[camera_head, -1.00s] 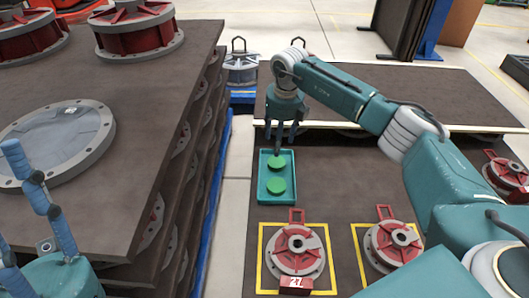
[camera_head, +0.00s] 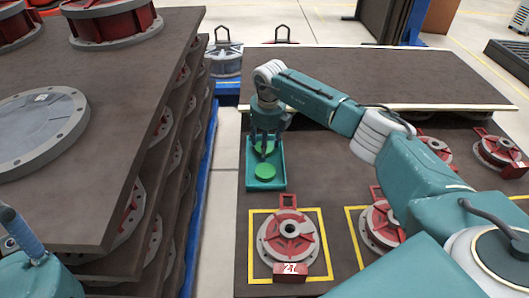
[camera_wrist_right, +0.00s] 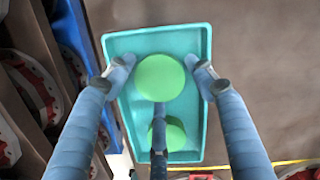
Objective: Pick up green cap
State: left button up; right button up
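Two green caps lie in a teal tray (camera_head: 250,186) on the brown table. The far green cap (camera_head: 258,150) is partly hidden by my right gripper's fingers; the near green cap (camera_head: 264,172) is in plain view. My right gripper (camera_head: 264,147) is over the tray, pointing down. In the right wrist view its three fingers are spread around one green cap (camera_wrist_right: 160,77), with small gaps at the sides. The other green cap (camera_wrist_right: 168,134) is partly behind the lower finger. My left gripper (camera_head: 20,230) shows only in part at the lower left edge.
A red flanged part (camera_head: 289,238) with label 27 stands in a yellow square in front of the tray. More red parts (camera_head: 381,225) stand to the right. A stacked rack (camera_head: 110,150) is on the left. Another brown tabletop (camera_head: 390,75) lies behind.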

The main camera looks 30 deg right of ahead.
jog(key=shift+c, duration=0.5)
jog(key=c, duration=0.4)
jog(key=shift+r, duration=0.1)
